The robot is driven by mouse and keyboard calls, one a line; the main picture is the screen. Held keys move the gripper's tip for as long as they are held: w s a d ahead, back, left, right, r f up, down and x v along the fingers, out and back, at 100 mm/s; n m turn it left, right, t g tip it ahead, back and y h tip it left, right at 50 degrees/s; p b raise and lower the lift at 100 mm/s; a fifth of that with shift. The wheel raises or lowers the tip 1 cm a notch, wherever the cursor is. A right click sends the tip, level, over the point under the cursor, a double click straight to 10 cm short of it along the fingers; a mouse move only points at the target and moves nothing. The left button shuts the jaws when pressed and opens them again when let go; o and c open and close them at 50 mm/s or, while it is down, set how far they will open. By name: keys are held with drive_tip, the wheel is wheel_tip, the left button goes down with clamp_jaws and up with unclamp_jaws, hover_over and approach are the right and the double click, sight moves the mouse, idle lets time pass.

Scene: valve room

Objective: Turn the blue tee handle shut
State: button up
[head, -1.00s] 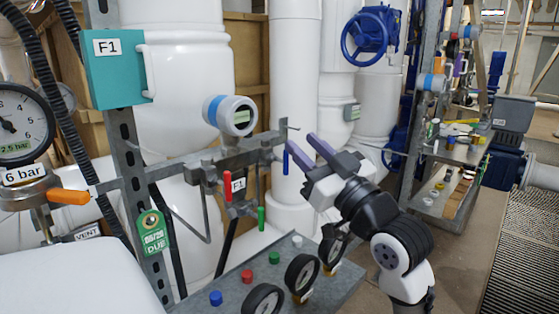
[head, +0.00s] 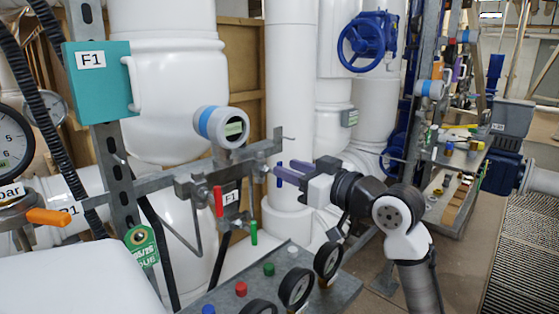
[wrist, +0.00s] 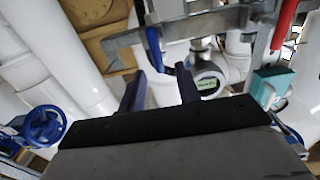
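The blue tee handle (head: 279,181) hangs roughly upright under the right end of the grey pipe bracket in the head view, partly covered by my fingers. My gripper (head: 283,167) reaches it from the right, with its purple fingers pointing left. In the wrist view the blue handle (wrist: 154,50) hangs from the metal fitting, and its lower end shows in the gap between my two fingertips (wrist: 158,72). The fingers are apart, with visible space beside the handle. I cannot tell whether either finger touches it.
A red handle (head: 219,201) and a green handle (head: 253,233) hang left of the blue one. A round display (head: 232,128) stands above the bracket. A panel with gauges and coloured buttons (head: 340,290) lies below. A blue handwheel (head: 362,45) is behind.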

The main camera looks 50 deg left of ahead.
sight(279, 162)
drive_tip(key=shift+s+a, duration=0.2)
drive_tip(key=shift+a, duration=1.75)
clamp_jaws()
